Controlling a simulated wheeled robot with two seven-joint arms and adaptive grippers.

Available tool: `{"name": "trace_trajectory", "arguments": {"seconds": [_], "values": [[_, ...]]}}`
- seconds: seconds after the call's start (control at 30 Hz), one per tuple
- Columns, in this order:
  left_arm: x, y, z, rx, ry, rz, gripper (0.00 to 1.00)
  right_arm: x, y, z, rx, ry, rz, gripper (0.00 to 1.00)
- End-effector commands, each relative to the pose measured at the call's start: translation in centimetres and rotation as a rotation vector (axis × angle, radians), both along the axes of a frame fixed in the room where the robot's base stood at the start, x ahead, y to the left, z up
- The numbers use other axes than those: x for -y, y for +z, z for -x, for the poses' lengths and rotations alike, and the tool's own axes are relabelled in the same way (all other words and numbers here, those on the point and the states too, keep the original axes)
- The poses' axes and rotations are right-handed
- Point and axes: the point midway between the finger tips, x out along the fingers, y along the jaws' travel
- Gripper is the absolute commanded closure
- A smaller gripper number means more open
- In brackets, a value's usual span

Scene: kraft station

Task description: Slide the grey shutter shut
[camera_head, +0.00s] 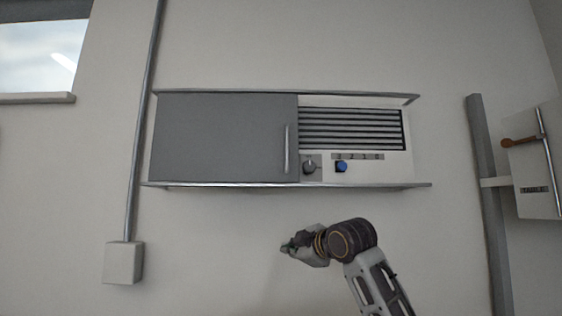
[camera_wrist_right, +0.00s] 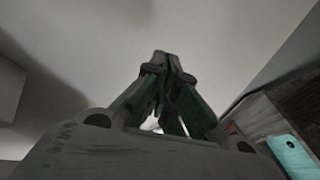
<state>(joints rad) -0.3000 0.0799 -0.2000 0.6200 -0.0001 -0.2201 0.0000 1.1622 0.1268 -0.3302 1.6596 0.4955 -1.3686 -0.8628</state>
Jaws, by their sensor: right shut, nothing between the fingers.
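The grey shutter (camera_head: 215,137) is a flat panel in the head view, set between an upper rail (camera_head: 340,95) and a lower rail (camera_head: 370,185). It covers the left part of the wall unit. A vertical bar handle (camera_head: 287,149) is near its right edge. The right part of the unit is uncovered. My right gripper (camera_head: 285,247) is below the unit, under the handle and apart from it, pointing left. In the right wrist view its fingers (camera_wrist_right: 166,62) meet at the tips and hold nothing. My left gripper is not in view.
The uncovered part has a slatted vent (camera_head: 350,128), a grey knob (camera_head: 309,167) and a blue knob (camera_head: 341,167). A conduit (camera_head: 142,120) runs down to a wall box (camera_head: 123,263) at left. A post (camera_head: 489,200) and a panel with a brown-knobbed lever (camera_head: 507,143) are at right.

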Motion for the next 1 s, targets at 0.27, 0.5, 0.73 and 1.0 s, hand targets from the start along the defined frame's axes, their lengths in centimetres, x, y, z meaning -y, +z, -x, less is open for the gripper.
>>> {"name": "trace_trajectory", "arguments": {"seconds": [0.27, 0.5, 0.73, 1.0], "values": [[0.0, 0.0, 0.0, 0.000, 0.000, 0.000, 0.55, -1.2, 9.0, 4.4, 0.143, 0.056, 0.094, 1.00], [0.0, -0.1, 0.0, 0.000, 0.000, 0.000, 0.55, -2.3, 15.6, 8.8, 0.259, 0.097, 0.180, 1.00], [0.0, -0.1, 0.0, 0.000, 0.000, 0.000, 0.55, -3.2, 21.2, 13.6, 0.370, 0.127, 0.266, 1.00], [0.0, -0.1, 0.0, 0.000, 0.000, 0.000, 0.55, -3.9, 25.4, 18.0, 0.464, 0.149, 0.346, 1.00]]}}
